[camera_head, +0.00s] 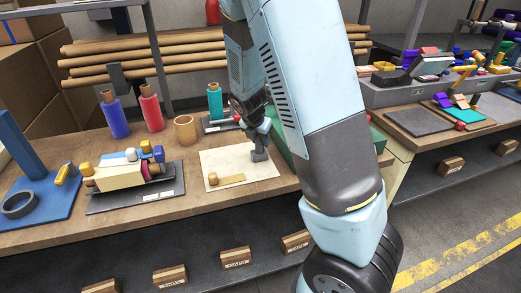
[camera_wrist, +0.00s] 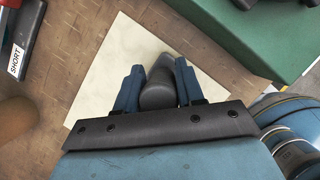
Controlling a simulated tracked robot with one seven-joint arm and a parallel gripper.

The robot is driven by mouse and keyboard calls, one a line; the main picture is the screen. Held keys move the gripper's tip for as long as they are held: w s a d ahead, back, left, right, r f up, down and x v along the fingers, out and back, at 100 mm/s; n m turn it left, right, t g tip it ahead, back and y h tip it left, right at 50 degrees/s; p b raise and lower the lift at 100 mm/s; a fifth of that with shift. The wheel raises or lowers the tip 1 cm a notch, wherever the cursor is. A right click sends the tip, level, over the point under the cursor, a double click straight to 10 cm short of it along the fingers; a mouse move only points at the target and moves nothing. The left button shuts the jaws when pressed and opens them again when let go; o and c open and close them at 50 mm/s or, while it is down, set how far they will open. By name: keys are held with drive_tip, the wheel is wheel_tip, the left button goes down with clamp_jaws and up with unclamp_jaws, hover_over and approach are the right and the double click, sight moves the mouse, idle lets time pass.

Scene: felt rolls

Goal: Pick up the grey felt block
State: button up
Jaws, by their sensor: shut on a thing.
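My gripper (camera_head: 259,143) is over a cream sheet (camera_head: 229,164) on the workbench, pointing down. In the wrist view my gripper (camera_wrist: 157,72) has its blue fingers on either side of a grey felt block (camera_wrist: 158,93), shut on it. The block has a rounded near end in that view, and part of it is hidden by the gripper. In the head view the grey felt block (camera_head: 260,156) shows below the fingers, at the sheet's right side. I cannot tell whether it still touches the sheet.
A tan piece (camera_head: 226,181) lies at the sheet's front. A green box (camera_wrist: 262,35) stands close on the right. A dark tray (camera_head: 135,190) with a cream block is to the left. A cardboard tube (camera_head: 185,129) and blue and red rolls stand behind.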

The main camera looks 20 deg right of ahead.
clamp_jaws()
drive_tip(key=shift+r, duration=0.55)
wheel_tip(320, 180, up, 2)
drive_tip(key=shift+r, duration=0.2)
drive_tip(key=s+a+r, duration=0.3)
drive_tip(key=s+r, duration=0.6)
drive_tip(key=s, duration=0.4)
drive_tip(key=shift+s+a+r, duration=0.25)
drive_tip(key=shift+a, duration=0.1)
